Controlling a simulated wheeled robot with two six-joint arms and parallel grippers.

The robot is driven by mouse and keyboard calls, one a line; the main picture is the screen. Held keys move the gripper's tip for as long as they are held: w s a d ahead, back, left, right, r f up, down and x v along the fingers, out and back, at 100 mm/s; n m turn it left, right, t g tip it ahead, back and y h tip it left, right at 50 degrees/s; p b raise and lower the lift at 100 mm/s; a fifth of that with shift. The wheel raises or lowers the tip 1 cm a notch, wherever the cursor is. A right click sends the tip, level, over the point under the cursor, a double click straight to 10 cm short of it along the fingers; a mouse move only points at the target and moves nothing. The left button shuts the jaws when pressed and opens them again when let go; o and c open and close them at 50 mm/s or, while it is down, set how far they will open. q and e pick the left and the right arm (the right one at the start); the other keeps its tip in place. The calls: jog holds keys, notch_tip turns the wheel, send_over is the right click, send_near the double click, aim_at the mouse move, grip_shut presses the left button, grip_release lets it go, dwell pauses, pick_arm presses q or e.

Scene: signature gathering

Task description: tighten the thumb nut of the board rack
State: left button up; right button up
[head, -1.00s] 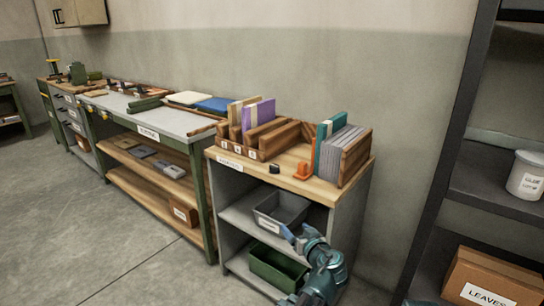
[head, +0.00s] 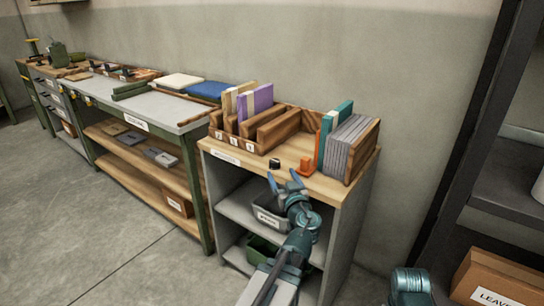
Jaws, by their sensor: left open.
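On the wooden top of a grey cabinet, grey boards (head: 345,143) stand upright, packed between a teal board (head: 335,130) and a wooden end piece (head: 365,152). A small orange part (head: 305,167) sits on the top at their front left. I cannot tell which of these is the thumb nut. My left gripper (head: 284,181) is open and empty at the cabinet's front edge, just below the black piece and the orange part, apart from the boards. My right gripper is out of view.
A wooden slotted holder (head: 225,136) with upright boards stands to the left on the same top. Bins (head: 265,215) sit on the cabinet shelves. A long workbench (head: 160,128) runs left. A dark shelf unit (head: 490,185) with a cardboard box (head: 500,278) stands right.

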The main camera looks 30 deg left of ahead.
aim_at(275, 163)
pick_arm(q)
jog(key=x, duration=1.2)
jog(key=shift+a, duration=0.1)
grip_shut()
